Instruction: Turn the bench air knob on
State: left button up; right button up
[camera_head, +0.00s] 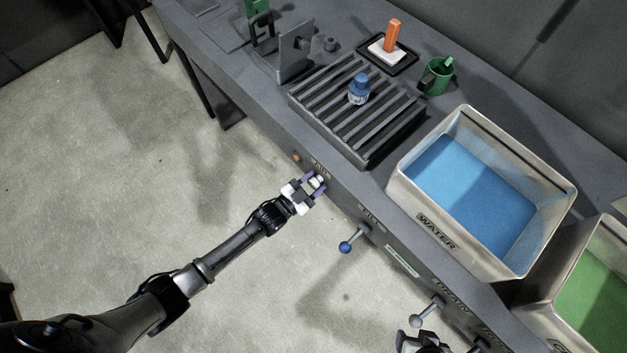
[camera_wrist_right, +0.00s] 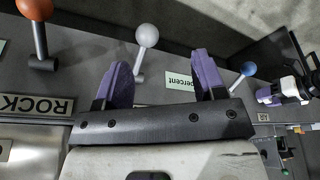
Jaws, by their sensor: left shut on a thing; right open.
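The air knob (camera_head: 317,181) is a small pale knob on the bench's front face, under a label too small to read surely. My left gripper (camera_head: 314,184) has its purple fingers on both sides of it and is shut on it; the fingers hide much of the knob. The left gripper also shows at the right of the right wrist view (camera_wrist_right: 283,93). My right gripper (camera_wrist_right: 162,78) is open and empty, its purple fingers spread in front of the bench face. In the head view, only part of it shows at the bottom edge.
A blue-balled lever (camera_head: 346,246) and a grey-balled lever (camera_head: 416,321) stick out of the bench front. An orange-balled lever (camera_wrist_right: 35,8) shows in the right wrist view. The WATER tank (camera_head: 470,262), a slatted rack (camera_head: 365,155) with a blue bottle (camera_head: 359,90), and a green mug (camera_head: 437,76) stand on top.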

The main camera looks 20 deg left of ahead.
pick_arm(q)
jog(key=m, duration=0.2)
jog(key=shift+m, duration=0.4)
jog(key=m, duration=0.3)
jog(key=shift+m+p, duration=0.3)
jog(key=m, duration=0.5)
jog(key=shift+b, duration=0.4)
jog(key=shift+m, duration=1.2)
jog(key=o, duration=0.9)
jog(key=shift+s, duration=0.1)
